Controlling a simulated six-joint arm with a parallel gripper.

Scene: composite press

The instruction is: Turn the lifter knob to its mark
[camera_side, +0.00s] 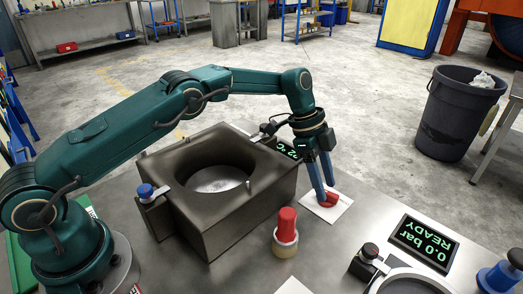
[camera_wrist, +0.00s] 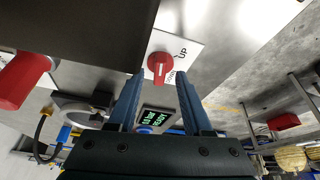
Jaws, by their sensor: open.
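The lifter knob is a red knob on a white card; it shows in the side view (camera_side: 330,199) to the right of the dark press block (camera_side: 235,220).
A red-topped cylinder (camera_side: 287,226) stands in front of the block. A blue-knobbed clamp (camera_side: 147,191) is on the block's left side. A pressure display (camera_side: 424,241) reads 0.0 bar READY at the right. Bare metal table lies between the card and that display.

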